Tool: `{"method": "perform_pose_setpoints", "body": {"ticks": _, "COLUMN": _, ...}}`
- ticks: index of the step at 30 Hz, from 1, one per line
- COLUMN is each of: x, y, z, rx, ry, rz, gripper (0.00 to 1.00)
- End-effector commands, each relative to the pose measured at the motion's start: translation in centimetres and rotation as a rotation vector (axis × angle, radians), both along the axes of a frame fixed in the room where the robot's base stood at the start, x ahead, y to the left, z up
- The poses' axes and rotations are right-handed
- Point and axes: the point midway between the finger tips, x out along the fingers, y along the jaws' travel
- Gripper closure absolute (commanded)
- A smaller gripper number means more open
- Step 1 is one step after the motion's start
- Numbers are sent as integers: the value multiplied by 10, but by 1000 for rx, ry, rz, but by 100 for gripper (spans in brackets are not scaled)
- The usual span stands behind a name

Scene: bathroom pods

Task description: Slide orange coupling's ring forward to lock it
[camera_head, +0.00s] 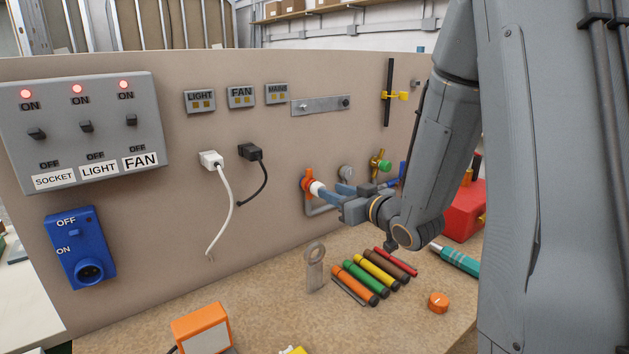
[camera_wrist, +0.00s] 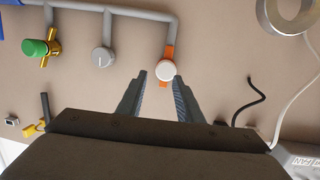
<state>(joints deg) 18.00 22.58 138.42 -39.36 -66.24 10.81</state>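The orange coupling (camera_head: 307,182) sits on a grey pipe at the panel, with a white round part (camera_head: 317,188) at its front end. In the wrist view the orange coupling (camera_wrist: 169,52) shows behind the white round part (camera_wrist: 166,70). My gripper (camera_head: 334,193) reaches toward it from the right. In the wrist view my gripper (camera_wrist: 161,76) is open, and the white part appears between the fingertips, nearer the right finger. I cannot tell whether a finger touches it. The ring's exact position is partly hidden.
A green-knobbed brass valve (camera_wrist: 39,48) and a grey gauge (camera_wrist: 102,59) are on the same pipework. The bench below holds several coloured cylinders (camera_head: 362,279), an upright grey ringed piece (camera_head: 315,268) and an orange knob (camera_head: 438,302). A red box (camera_head: 462,211) stands behind my arm.

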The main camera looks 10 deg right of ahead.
Motion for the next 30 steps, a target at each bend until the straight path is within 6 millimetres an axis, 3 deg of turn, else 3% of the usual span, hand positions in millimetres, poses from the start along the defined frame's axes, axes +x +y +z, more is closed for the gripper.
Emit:
{"method": "perform_pose_setpoints", "body": {"ticks": 8, "x": 1, "y": 6, "z": 20, "rx": 71, "ry": -132, "rz": 77, "gripper": 67}}
{"method": "perform_pose_setpoints", "body": {"ticks": 21, "x": 56, "y": 30, "z": 22, "rx": 73, "ry": -135, "rz": 79, "gripper": 67}}
{"method": "perform_pose_setpoints", "body": {"ticks": 30, "x": 70, "y": 35, "z": 20, "rx": 73, "ry": -133, "rz": 77, "gripper": 67}}
